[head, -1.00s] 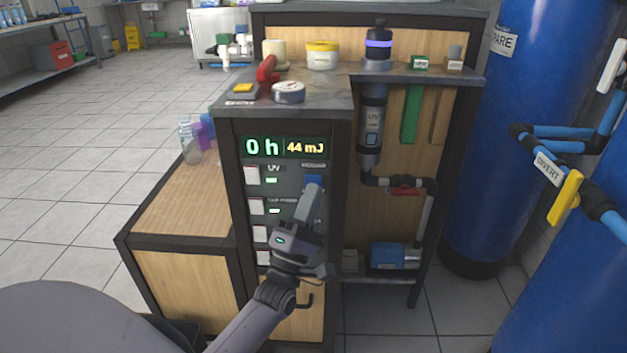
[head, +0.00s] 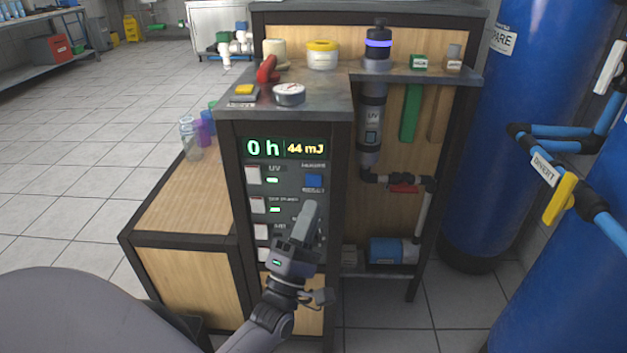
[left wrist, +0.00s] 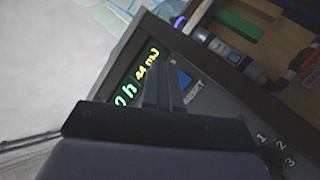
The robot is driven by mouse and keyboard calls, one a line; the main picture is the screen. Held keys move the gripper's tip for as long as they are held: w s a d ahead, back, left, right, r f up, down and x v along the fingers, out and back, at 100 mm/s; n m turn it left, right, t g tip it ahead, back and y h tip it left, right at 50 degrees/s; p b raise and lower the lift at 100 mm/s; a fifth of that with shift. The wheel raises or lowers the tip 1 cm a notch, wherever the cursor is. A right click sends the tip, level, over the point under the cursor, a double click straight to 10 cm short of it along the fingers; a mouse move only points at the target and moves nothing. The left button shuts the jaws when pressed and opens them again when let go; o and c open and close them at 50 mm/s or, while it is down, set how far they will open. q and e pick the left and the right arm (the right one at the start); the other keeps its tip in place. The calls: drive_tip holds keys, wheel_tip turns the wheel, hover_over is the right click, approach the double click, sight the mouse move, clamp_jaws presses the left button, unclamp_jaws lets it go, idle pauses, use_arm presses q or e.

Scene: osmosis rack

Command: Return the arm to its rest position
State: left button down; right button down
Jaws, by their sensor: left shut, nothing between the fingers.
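My left gripper (head: 307,207) is in front of the lower middle of the control panel (head: 308,163). Its fingers are shut and empty, pointing up just below the blue button (head: 314,181). The gripper and arm cover part of the lower panel. In the left wrist view, the shut fingers (left wrist: 162,88) point toward the panel, with the blue button (left wrist: 183,79) just right of the tips. I cannot tell from these views how far the tips are from the panel face. My right gripper is not in view.
The panel display (head: 286,148) reads 0 h and 44 mJ. A wooden bench (head: 185,205) stands left. Blue tanks (head: 500,140) stand right. The tiled floor (head: 90,130) at left is open.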

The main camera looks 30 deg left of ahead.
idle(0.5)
